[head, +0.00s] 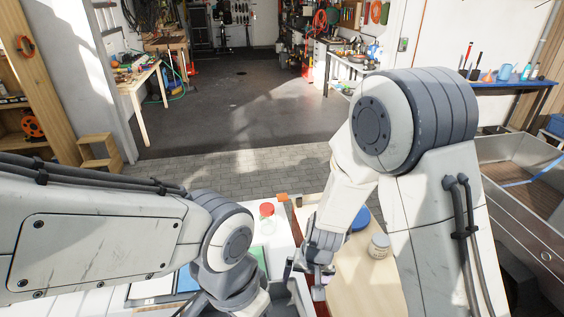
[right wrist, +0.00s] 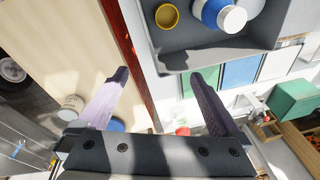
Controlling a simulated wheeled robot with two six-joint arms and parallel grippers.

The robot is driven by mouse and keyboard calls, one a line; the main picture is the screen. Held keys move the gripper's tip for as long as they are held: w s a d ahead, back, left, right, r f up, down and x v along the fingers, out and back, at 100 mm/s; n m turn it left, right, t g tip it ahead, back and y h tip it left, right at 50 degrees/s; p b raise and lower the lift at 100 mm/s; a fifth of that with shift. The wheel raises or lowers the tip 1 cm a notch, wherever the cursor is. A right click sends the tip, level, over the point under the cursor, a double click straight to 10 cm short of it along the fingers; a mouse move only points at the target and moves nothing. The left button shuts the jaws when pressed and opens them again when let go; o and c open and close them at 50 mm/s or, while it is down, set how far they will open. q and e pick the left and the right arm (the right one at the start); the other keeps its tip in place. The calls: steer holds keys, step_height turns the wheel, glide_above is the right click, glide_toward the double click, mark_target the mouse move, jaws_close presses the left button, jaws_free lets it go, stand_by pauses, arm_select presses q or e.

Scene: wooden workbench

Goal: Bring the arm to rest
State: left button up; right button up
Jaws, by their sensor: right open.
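My right gripper (head: 306,278) hangs low in the middle of the head view, over the workbench, with its arm coming down from the right. In the right wrist view its two fingers (right wrist: 160,78) are wide apart with nothing between them. Below them are the wooden surface, a reddish-brown strip and a white surface. My left arm (head: 110,235) crosses the lower left of the head view. Its wrist bends down out of the picture, so the left gripper is hidden.
A grey tray (right wrist: 188,57) holds a yellow cup (right wrist: 167,16) and a blue and white bottle (right wrist: 215,12). A red-lidded jar (head: 267,211) stands on the white surface. A grey-lidded jar (head: 379,247) and a blue round thing (head: 360,219) are on the wooden board (head: 365,285).

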steer(key=s+d+r+n+h, duration=0.1)
steer(key=s+d+r, duration=0.4)
steer(key=d+r, duration=0.7)
steer(key=s+a+f+n+g+b, duration=0.1)
steer(key=s+a+f+n+b, duration=0.1)
steer(key=s+a+n+b, duration=0.5)
steer(key=s+a, duration=0.6)
steer(key=shift+s+f+n+g+y+b, duration=0.3)
steer(key=shift+s+f+g+y+b, duration=0.05)
steer(key=shift+s+g+y+b, duration=0.05)
